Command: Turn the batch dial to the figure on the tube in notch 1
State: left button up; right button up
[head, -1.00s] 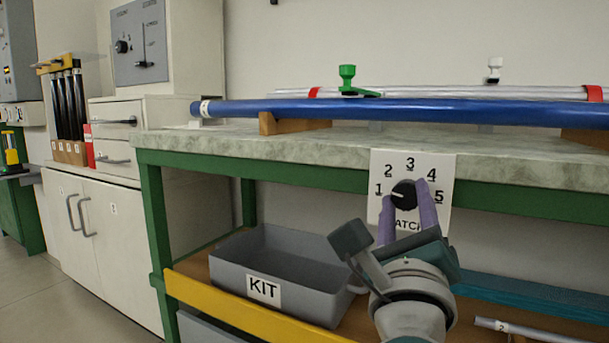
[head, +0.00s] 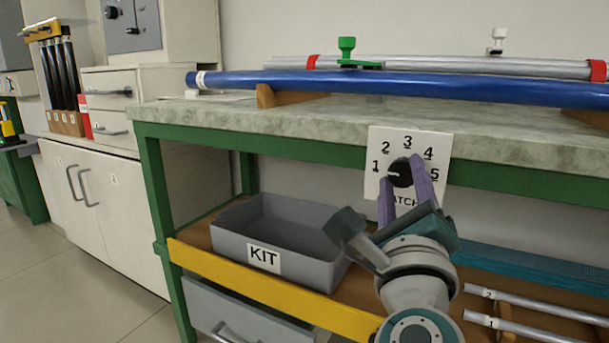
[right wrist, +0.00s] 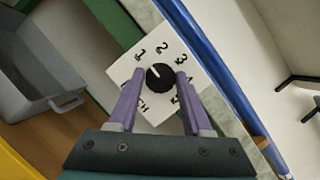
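The batch dial is a black knob (head: 400,172) on a white plate (head: 376,145) with figures 1 to 5, fixed to the bench front. Its white pointer points left, close to figure 1; the right wrist view also shows the knob (right wrist: 160,77). My right gripper (right wrist: 160,74) has its purple fingers on either side of the knob, open, with small gaps visible; contact is not evident. On the lower shelf lie two grey tubes, one labelled 2 (head: 535,305) and a nearer one labelled 1 (head: 530,331). Their notch numbers cannot be read. My left gripper is not in view.
A long blue tube (head: 400,85) rests on wooden supports on the bench (head: 300,127); its end label is unreadable. A grey KIT bin (head: 235,243) sits on the lower shelf, left of my right arm. A yellow rail (head: 270,290) runs along the shelf front.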

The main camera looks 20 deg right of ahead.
jog(key=o, duration=0.4)
jog(key=shift+s+a+f, duration=0.1)
jog(key=shift+s+a, duration=0.2)
jog(key=shift+s, duration=0.1)
jog(key=p+v, duration=0.1)
jog(key=v, duration=0.8)
